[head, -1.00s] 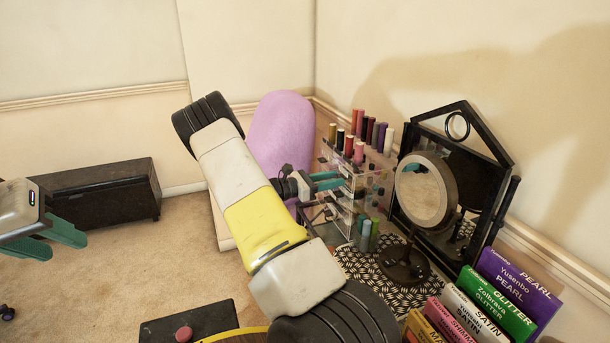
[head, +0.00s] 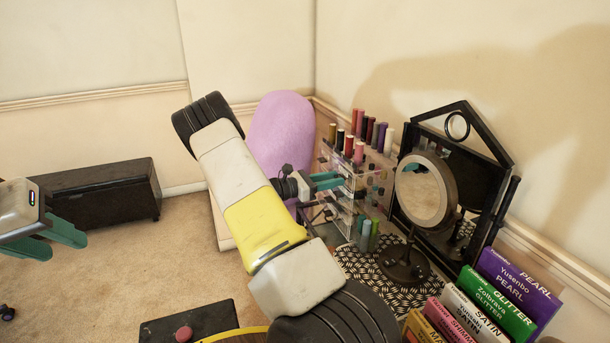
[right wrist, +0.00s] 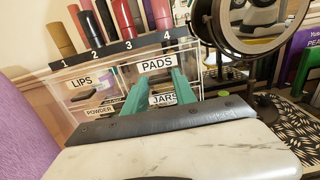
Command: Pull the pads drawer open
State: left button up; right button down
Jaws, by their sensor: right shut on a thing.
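A clear organizer (right wrist: 85,72) stands on the vanity with labelled drawers. The pads drawer (right wrist: 157,64) is at its upper right, under the number 4; the jars drawer (right wrist: 164,99) is below it. My right gripper (right wrist: 160,80) is at the front of the pads drawer, its teal fingers shut on what looks like its handle, which the fingers hide. I cannot tell whether the drawer stands out from the organizer. In the head view the right gripper (head: 328,181) reaches the organizer (head: 362,165) from the left. My left gripper (head: 55,240) is open and empty at far left.
Lipsticks and bottles (head: 370,132) stand on the organizer. A round mirror (head: 424,192) on a stand, a black-framed mirror (head: 476,172) and palette boxes (head: 500,300) are to its right. A purple chair back (head: 280,135) is behind my right arm. A black cabinet (head: 100,192) stands at left.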

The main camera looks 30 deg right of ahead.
dwell(0.5)
jog(key=w+a, duration=0.1)
jog(key=a, duration=1.2)
jog(key=shift+w+a, duration=0.15)
jog(key=shift+w, duration=0.1)
jog(key=c, duration=1)
grip_release()
jog(key=a, duration=0.7)
jog(key=shift+w+a, duration=0.35)
jog(key=shift+w, duration=0.1)
